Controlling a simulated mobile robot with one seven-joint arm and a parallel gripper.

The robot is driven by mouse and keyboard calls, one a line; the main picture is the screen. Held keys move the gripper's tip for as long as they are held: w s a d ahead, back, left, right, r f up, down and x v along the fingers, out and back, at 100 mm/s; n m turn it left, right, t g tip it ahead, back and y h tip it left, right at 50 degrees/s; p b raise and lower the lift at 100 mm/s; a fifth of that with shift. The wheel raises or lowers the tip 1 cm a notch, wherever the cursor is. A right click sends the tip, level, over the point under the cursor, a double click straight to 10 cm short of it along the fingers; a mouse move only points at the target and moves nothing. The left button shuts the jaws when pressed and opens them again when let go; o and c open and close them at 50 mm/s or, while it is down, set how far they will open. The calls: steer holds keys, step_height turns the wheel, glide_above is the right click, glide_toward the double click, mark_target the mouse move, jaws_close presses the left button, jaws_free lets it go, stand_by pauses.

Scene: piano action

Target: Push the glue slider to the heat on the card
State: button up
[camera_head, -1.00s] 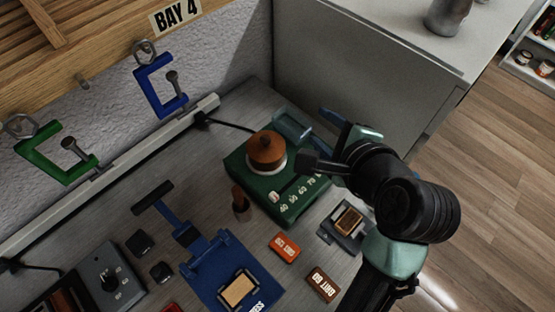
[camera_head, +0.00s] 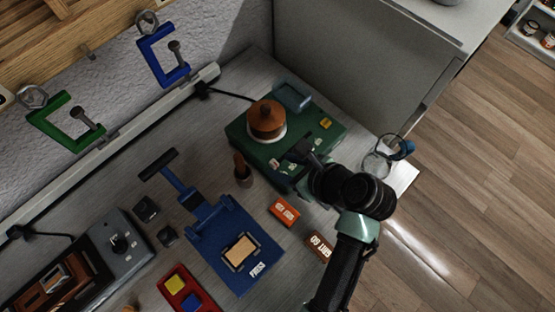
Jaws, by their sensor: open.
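The glue heater is a green box (camera_head: 252,148) with a brown lidded pot (camera_head: 266,118) on top. A small pale knob (camera_head: 275,163), which looks like the slider, shows near the left end of its front face. My gripper (camera_head: 298,152) is over the front of the green box, just right of that knob. Its dark fingers and wrist cover much of the front scale. I cannot tell whether they touch the slider. A small yellow card (camera_head: 325,123) lies on the box's right part; its writing is too small to read.
A wooden-handled tool (camera_head: 242,170) stands left. A clear round item (camera_head: 377,163) is at the right bench edge. A grey cabinet wall (camera_head: 350,70) rises behind.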

mark_target(274, 162)
steer(key=shift+x, duration=1.75)
steer(key=shift+r, duration=0.1)
jaws_close()
